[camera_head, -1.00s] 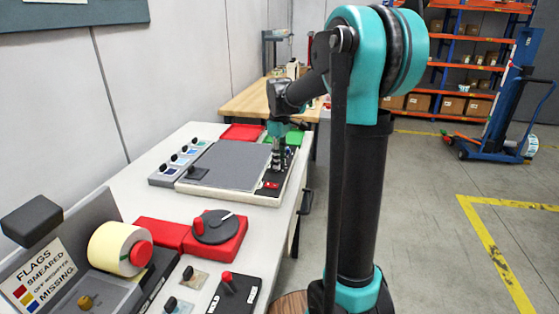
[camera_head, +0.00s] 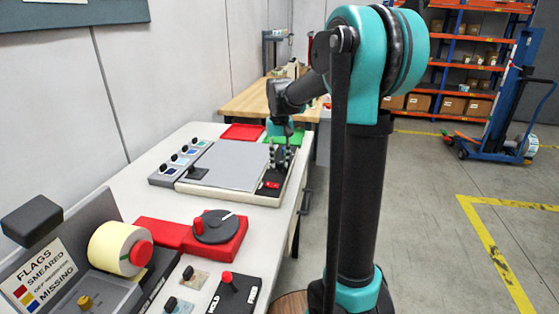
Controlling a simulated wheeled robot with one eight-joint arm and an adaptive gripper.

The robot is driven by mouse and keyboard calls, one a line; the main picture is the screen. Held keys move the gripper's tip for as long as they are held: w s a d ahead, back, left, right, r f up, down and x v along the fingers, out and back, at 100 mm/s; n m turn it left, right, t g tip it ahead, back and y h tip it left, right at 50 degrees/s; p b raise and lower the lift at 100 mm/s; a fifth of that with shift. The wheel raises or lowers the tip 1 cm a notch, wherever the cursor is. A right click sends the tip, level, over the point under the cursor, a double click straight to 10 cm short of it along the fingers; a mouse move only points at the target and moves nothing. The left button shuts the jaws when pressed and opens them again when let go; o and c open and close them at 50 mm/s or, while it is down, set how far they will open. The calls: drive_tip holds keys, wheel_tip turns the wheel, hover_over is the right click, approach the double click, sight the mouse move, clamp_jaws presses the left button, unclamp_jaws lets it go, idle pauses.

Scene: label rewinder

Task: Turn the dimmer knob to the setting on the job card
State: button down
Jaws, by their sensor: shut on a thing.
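My gripper (camera_head: 279,158) points down over the dark control strip (camera_head: 268,194) on the right side of the flat light panel (camera_head: 226,165). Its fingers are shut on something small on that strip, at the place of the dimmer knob. The knob itself is hidden by the fingers, and its setting cannot be read. The panel's surface is a pale, lit grey. A red switch (camera_head: 271,185) sits on the strip, just nearer than the fingers. I cannot make out a job card.
Several small knobs (camera_head: 183,149) line the panel's left side. Red (camera_head: 243,132) and green (camera_head: 294,138) trays lie behind it. Nearer stand a red base with a dark dial (camera_head: 215,227), a label roll (camera_head: 117,246) and a HOLD/FREE lever (camera_head: 230,282). The bench's front edge is at right.

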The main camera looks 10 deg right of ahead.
sight(279, 162)
drive_tip(key=m, duration=0.6)
idle(0.6)
drive_tip(key=c, duration=1.3)
unclamp_jaws()
drive_tip(key=shift+o, duration=0.2)
wheel_tip(279, 162, up, 12)
